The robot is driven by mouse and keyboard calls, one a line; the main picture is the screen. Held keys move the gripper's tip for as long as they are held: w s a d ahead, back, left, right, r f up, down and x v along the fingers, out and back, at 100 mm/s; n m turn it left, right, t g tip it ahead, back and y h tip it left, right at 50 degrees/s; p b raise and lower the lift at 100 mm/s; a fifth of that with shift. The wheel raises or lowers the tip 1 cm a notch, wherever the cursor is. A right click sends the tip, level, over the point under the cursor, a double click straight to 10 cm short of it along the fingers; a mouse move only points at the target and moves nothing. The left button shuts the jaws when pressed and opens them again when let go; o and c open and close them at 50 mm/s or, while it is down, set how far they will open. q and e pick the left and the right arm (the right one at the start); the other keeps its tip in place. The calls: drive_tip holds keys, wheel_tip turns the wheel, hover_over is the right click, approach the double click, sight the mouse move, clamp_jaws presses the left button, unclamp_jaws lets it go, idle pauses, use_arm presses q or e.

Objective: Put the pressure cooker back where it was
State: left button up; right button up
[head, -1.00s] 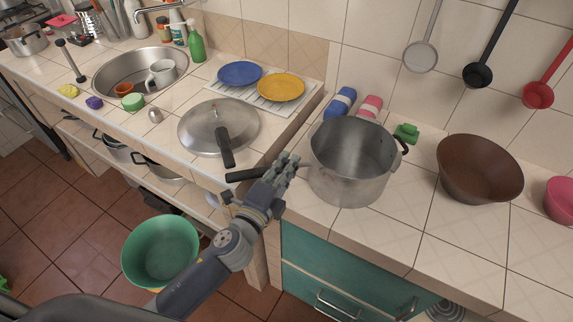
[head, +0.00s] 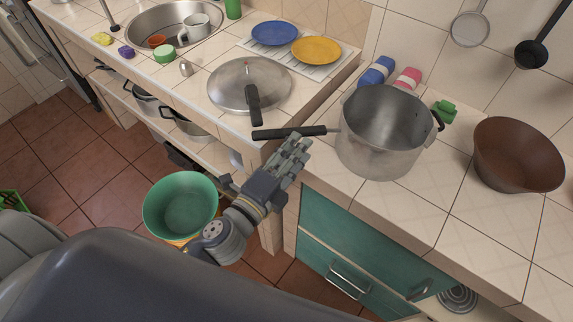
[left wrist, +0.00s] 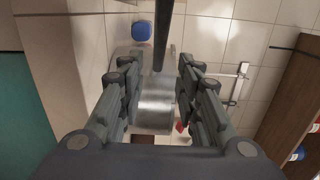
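The pressure cooker (head: 385,140) is a silver metal pot standing upright and uncovered on the tiled counter, right of the gap. Its long black handle (head: 290,132) points left over the counter edge. Its round metal lid (head: 250,85) with a black handle lies on the left counter. My left gripper (head: 292,153) is just below and in front of the long handle, apart from it in the head view. In the left wrist view my left gripper (left wrist: 155,78) has its fingers spread with nothing held; the black handle (left wrist: 163,35) shows beyond the fingertips. My right gripper is not in view.
A brown bowl (head: 517,155) stands right of the cooker. Blue and pink bottles (head: 378,70) and a green object (head: 445,111) are behind it. Blue (head: 274,33) and yellow (head: 316,50) plates sit on a rack. A green basin (head: 181,207) is below. The front right counter is clear.

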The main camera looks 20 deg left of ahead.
use_arm(q)
drive_tip(key=shift+b+v, duration=0.5)
drive_tip(key=shift+v, duration=1.4)
drive_tip(key=a+f+n+g+y, duration=0.1)
drive_tip(key=a+f+n+g, duration=0.1)
drive_tip(key=f, duration=0.8)
drive_tip(key=a+f+n+g+y, duration=0.2)
drive_tip(key=f, duration=0.9)
drive_tip(key=s+a+f+n+g+y, duration=0.1)
drive_tip(key=s+a+f+n+g, duration=0.2)
drive_tip(key=f, duration=0.7)
drive_tip(key=s+a+f+n+g, duration=0.1)
drive_tip(key=s+f+n+g, duration=0.2)
drive_tip(key=f, duration=0.6)
drive_tip(key=s+f+n+g, duration=0.2)
drive_tip(key=s+f, duration=0.4)
drive_tip(key=s, duration=0.3)
drive_tip(key=s+a+f+n+g, duration=0.1)
drive_tip(key=s+f+n, duration=0.3)
drive_tip(key=s, duration=0.5)
drive_tip(key=s+a+f+n+g, duration=0.1)
drive_tip(key=s+f+n+g, duration=0.1)
drive_tip(key=s+f, duration=0.6)
drive_tip(key=shift+s+f+n+g+y, duration=0.35)
drive_tip(key=shift+s+g, duration=0.25)
drive_tip(key=shift+s, duration=0.25)
